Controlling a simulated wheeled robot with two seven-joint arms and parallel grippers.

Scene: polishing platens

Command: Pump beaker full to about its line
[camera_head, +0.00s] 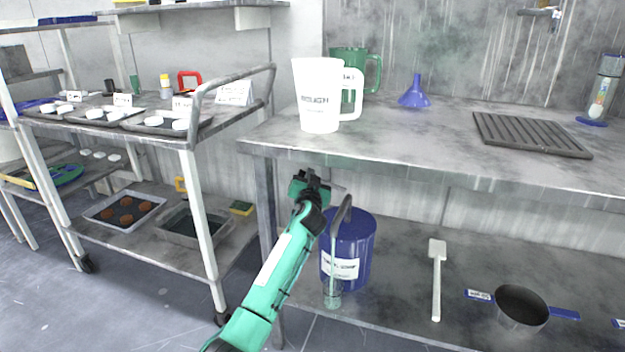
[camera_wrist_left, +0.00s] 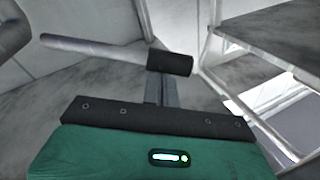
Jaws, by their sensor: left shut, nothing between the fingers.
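A blue drum (camera_head: 362,255) with a white label stands on the lower shelf of the right bench. A grey curved spout (camera_head: 341,213) arches at its left side. A clear beaker (camera_head: 333,294) stands below the spout at the drum's front left; its line and liquid level are too small to tell. My left gripper (camera_head: 311,178) is shut and empty, just above and left of the drum, below the bench top's edge. In the left wrist view, a grey rod with a black end (camera_wrist_left: 171,64) lies across the shut fingers (camera_wrist_left: 161,90); contact is unclear. My right gripper is out of view.
The bench top (camera_head: 430,160) overhangs the drum, with a white jug (camera_head: 318,98) near its edge. A rolling cart (camera_head: 190,140) stands left. A white paddle (camera_head: 437,278) and a steel pot (camera_head: 521,307) lie right of the drum.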

